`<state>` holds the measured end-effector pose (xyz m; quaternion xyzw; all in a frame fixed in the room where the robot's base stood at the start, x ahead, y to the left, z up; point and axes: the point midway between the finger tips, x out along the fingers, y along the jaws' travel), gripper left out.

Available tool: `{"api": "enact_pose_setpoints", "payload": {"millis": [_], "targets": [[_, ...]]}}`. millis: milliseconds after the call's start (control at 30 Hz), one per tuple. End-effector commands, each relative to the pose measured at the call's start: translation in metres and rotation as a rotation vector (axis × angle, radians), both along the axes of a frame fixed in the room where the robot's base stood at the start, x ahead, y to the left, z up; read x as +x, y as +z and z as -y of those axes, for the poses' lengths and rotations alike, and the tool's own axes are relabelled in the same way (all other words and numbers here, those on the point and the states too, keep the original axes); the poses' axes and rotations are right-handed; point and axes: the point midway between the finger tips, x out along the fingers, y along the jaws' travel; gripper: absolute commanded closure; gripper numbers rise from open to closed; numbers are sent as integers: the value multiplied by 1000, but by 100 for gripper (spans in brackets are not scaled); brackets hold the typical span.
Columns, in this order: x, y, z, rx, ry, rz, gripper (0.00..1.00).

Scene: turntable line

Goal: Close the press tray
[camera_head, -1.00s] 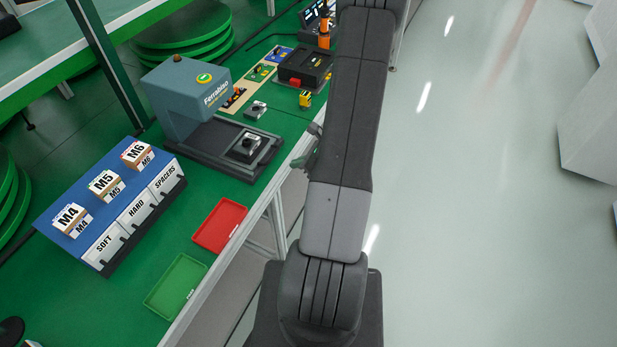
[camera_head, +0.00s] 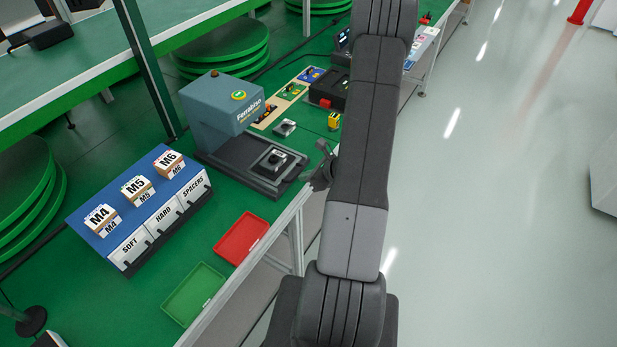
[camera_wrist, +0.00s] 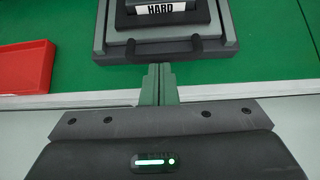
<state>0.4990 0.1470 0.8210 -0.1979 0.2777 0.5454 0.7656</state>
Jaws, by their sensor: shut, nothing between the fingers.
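The press (camera_head: 215,105) is a blue-grey machine on the green bench. Its dark tray (camera_head: 258,176) sticks out toward the bench's front edge, with a light-and-dark fixture (camera_head: 274,163) on it. In the wrist view, the tray front (camera_wrist: 112,46) is at the top, with a dark handle (camera_wrist: 165,47) and a part labelled HARD (camera_wrist: 165,8). My gripper (camera_head: 321,168) is at the bench edge, just in front of the tray. In the wrist view, my gripper (camera_wrist: 159,68) is shut and empty, its tips close to the handle. I cannot tell whether they touch it.
A red tray (camera_head: 241,238) and a green tray (camera_head: 193,294) lie along the front edge. A blue rack (camera_head: 140,205) with labelled boxes stands left of them. A small yellow item (camera_head: 334,121) is beyond the press.

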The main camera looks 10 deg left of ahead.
Motion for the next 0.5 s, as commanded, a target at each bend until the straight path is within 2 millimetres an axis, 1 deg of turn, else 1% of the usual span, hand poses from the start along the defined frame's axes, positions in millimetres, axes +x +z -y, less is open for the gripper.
{"api": "enact_pose_setpoints", "payload": {"millis": [167, 500], "targets": [[9, -2, -26, 2, 5, 3, 100], [33, -2, -93, 1, 6, 2, 100]]}}
